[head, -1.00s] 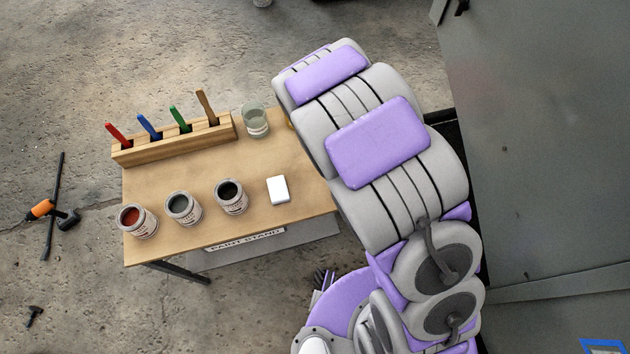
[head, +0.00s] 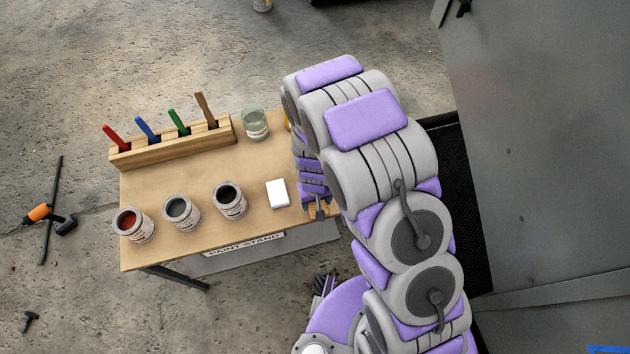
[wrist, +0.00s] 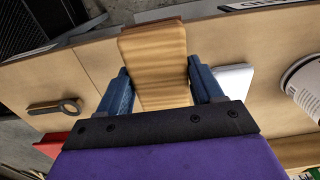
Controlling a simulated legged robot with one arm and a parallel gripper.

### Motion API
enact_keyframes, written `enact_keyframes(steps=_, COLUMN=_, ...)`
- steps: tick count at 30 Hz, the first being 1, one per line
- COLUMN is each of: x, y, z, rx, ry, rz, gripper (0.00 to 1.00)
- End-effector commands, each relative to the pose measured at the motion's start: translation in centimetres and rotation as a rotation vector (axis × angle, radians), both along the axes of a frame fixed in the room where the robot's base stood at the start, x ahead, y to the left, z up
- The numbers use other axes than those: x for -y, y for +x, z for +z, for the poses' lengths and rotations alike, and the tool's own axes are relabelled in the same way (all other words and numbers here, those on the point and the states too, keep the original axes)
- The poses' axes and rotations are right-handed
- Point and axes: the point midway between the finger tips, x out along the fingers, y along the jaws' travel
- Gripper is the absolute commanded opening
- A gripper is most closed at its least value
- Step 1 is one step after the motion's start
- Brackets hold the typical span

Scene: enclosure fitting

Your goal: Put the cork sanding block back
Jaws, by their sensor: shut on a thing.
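In the wrist view, a tan, banded block (wrist: 153,50), which I take to be the cork sanding block, sits between the two blue fingers of my gripper (wrist: 158,75). The fingers are shut on its sides, and its far end points toward the front edge of the table. In the head view, my gripper (head: 318,208) hangs at the right end of the wooden paint stand (head: 190,245), right of the white block. The held block cannot be made out there. Whether it touches the tabletop I cannot tell.
On the stand are a white block (head: 277,194), several open paint tins (head: 181,212), a glass jar (head: 254,123) and a wooden rack (head: 170,145) with coloured handles. The wrist view shows a dark ring-ended tool (wrist: 55,107) and a red item (wrist: 50,146). A grey cabinet (head: 540,150) stands right.

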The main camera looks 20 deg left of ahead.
Motion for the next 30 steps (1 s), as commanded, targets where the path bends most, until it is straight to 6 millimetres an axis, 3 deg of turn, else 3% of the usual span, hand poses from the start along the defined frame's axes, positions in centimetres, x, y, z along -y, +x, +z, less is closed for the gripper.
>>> enact_keyframes(steps=3, x=-0.6, y=2.6, z=-0.3, rx=0.006, ry=0.0, rz=0.0, gripper=0.42)
enact_keyframes(steps=12, x=-2.0, y=7.2, z=-0.8, rx=0.003, ry=0.002, rz=-0.001, gripper=0.42)
enact_keyframes(steps=20, x=-2.5, y=8.2, z=-1.1, rx=-0.001, ry=0.002, rz=0.0, gripper=0.42)
enact_keyframes(steps=29, x=-2.4, y=8.1, z=-4.5, rx=-0.002, ry=0.0, rz=0.001, gripper=0.42)
enact_keyframes(steps=30, x=-2.4, y=8.1, z=-4.4, rx=-0.001, ry=0.0, rz=0.001, gripper=0.38)
